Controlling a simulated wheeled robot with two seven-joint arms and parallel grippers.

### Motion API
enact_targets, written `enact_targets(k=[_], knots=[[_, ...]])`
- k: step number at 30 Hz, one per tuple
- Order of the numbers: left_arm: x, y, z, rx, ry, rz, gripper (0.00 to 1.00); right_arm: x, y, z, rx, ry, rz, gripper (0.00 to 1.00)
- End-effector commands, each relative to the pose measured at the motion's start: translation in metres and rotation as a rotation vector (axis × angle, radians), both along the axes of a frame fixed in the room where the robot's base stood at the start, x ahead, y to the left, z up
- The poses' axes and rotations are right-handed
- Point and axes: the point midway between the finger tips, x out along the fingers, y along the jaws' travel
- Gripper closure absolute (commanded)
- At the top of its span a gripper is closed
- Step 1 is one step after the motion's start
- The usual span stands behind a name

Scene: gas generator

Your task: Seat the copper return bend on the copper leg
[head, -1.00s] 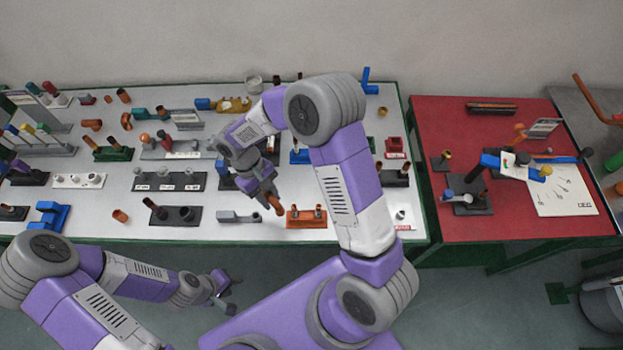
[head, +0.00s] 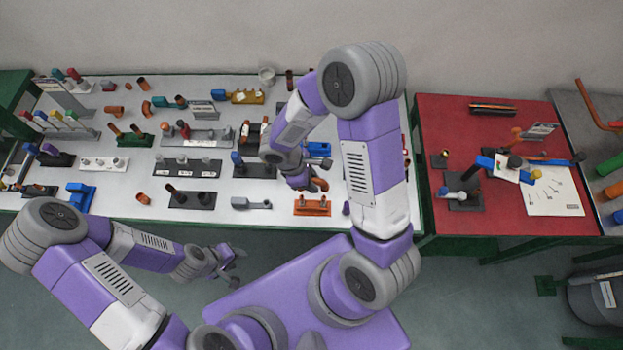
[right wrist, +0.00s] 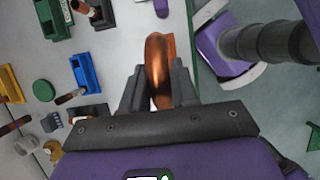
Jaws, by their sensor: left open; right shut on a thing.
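My right gripper (head: 313,187) is shut on the copper return bend (right wrist: 158,70), which stands between its fingers in the right wrist view. In the head view the bend (head: 321,184) shows as a small copper curve at the fingertips. Just in front of it, an orange-copper stand (head: 312,206) with short upright stubs sits near the table's front edge; I take these stubs to include the copper leg. The bend looks above or behind the stand; I cannot tell whether they touch. My left gripper (head: 234,266) is open and empty, off the table's front edge.
The white table (head: 100,203) is crowded with racks and loose fittings. A grey fitting (head: 250,203) lies left of the stand, and a blue block (head: 318,149) is behind the gripper. A red table (head: 500,222) stands to the right.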

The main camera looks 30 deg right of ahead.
Motion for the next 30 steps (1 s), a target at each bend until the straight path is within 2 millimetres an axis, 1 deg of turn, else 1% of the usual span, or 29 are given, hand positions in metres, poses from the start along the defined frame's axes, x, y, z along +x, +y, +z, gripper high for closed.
enact_targets(k=[3, 8, 21, 25, 30], knots=[[0.0, 0.0, -0.004, 0.0, 0.0, 0.0, 0.59, 0.0, 0.0, -0.001, -0.001, 0.0, -0.001, 0.93], [0.0, 0.0, -0.013, 0.0, 0.0, 0.0, 0.59, 0.0, 0.0, -0.011, -0.001, 0.0, -0.001, 0.93], [0.0, 0.0, -0.051, 0.0, 0.0, 0.0, 0.59, 0.0, 0.0, -0.052, -0.001, 0.0, -0.001, 0.93], [0.0, 0.0, -0.056, 0.0, 0.0, 0.0, 0.59, 0.0, 0.0, -0.057, -0.001, 0.0, -0.002, 0.93], [0.0, 0.0, -0.056, 0.0, 0.0, 0.0, 0.59, 0.0, 0.0, -0.058, -0.001, 0.0, -0.002, 0.93]])
